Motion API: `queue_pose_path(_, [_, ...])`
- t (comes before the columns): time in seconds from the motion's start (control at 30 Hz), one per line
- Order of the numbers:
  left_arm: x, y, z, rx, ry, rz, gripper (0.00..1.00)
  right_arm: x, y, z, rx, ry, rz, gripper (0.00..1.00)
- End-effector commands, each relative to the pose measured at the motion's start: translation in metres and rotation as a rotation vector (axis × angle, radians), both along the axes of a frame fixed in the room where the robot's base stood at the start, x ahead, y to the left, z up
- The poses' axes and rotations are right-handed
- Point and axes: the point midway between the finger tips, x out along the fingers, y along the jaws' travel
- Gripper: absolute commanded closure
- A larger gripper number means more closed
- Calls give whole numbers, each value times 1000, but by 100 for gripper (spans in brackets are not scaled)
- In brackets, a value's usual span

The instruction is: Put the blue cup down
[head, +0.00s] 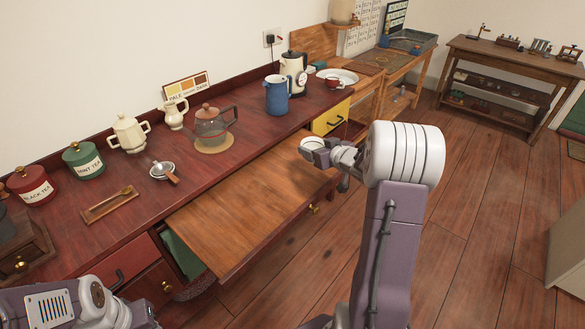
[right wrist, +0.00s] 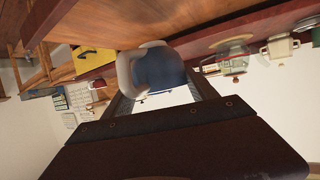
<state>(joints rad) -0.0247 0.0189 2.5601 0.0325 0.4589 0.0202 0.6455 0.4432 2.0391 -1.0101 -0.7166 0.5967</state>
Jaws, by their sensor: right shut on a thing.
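My right gripper (head: 318,152) is shut on the blue cup (right wrist: 162,70), which fills the gap between the fingers in the right wrist view. Pale curved parts show around the cup's left and upper sides there. In the head view the gripper is over the far right end of the pulled-out wooden board (head: 250,205); the cup's blue side is hard to make out from here. I cannot tell whether the cup touches the board. My left gripper (head: 140,314) is at the bottom left, cut by the frame, and its jaws do not show clearly.
The board's surface is bare. A red cup (head: 333,83) is at the back. A yellow drawer (head: 331,118) is beyond the board.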

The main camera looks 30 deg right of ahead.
Motion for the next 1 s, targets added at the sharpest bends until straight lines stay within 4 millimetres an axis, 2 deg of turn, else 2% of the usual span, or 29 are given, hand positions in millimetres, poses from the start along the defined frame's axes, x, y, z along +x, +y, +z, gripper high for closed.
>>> queue_pose_path(0.03, [0,0,-8,0,0,0,64,15,4,-14,0,0,5,81])
queue_pose_path(0.1, [0,0,-12,0,0,0,64,32,6,-23,-1,0,4,81])
queue_pose_path(0.2, [0,0,-14,0,0,0,64,49,9,-32,0,-1,2,81])
queue_pose_path(0.3, [0,0,-15,0,0,0,64,57,9,-35,-1,-1,0,81])
queue_pose_path(0.47, [0,0,-16,0,0,0,64,59,9,-38,0,-1,-1,81])
queue_pose_path(0.7, [0,0,-33,0,0,0,64,58,9,-77,0,1,0,81])
queue_pose_path(1.0, [0,0,-32,0,0,0,64,58,9,-78,-1,-1,-1,81])
